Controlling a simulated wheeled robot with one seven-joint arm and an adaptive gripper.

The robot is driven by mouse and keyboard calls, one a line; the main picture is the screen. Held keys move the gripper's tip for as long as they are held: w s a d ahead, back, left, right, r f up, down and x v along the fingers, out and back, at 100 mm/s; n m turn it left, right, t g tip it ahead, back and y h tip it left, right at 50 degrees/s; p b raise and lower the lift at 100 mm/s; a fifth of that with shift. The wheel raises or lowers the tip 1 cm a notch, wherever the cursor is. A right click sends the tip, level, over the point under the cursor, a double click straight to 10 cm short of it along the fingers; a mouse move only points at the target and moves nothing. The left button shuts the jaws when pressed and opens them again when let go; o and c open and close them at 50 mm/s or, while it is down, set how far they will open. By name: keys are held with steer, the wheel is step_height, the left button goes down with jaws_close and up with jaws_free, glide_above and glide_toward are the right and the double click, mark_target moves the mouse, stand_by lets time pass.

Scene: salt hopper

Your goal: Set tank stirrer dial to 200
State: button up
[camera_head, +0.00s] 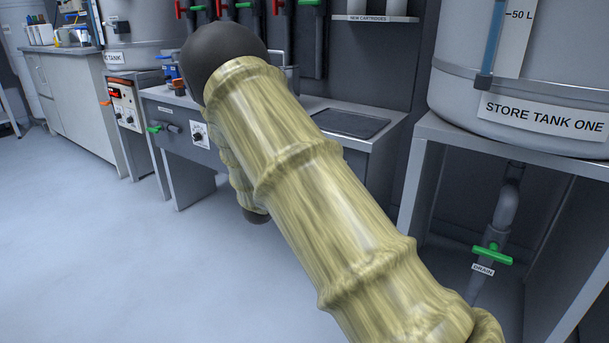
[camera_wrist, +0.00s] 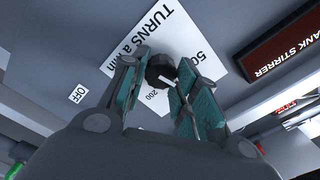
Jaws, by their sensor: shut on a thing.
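The stirrer dial's black knob (camera_wrist: 159,67) shows in the wrist view, on a white scale plate (camera_wrist: 181,33) lettered "TURNS a min". Marks "50" and "200" are readable on the plate, with "200" just below the knob in the picture. A whitish line shows at the knob's lower right; I cannot tell exactly which mark it points at. My gripper (camera_wrist: 156,80) is shut on the knob, one teal finger pad on each side. The fingers hide part of the plate. In the head view my arm covers the gripper.
A dark "TANK STIRRER" sign (camera_wrist: 285,45) is right of the plate, and an "OFF" label (camera_wrist: 78,93) is left. In the head view, a bench with a white-plated dial (camera_head: 199,134) stands behind my arm. Store tank one (camera_head: 520,105) stands right. Floor at left is clear.

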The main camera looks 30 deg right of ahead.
steer(key=shift+d+f+m+b, duration=0.15)
steer(key=shift+m+b, duration=0.85)
steer(key=shift+m, duration=2.7)
steer(key=shift+f+m+b, duration=0.1)
steer(key=shift+m+b, duration=0.9)
steer(key=shift+m, duration=2.7)
steer(key=o, duration=1)
steer(key=shift+s, duration=0.1)
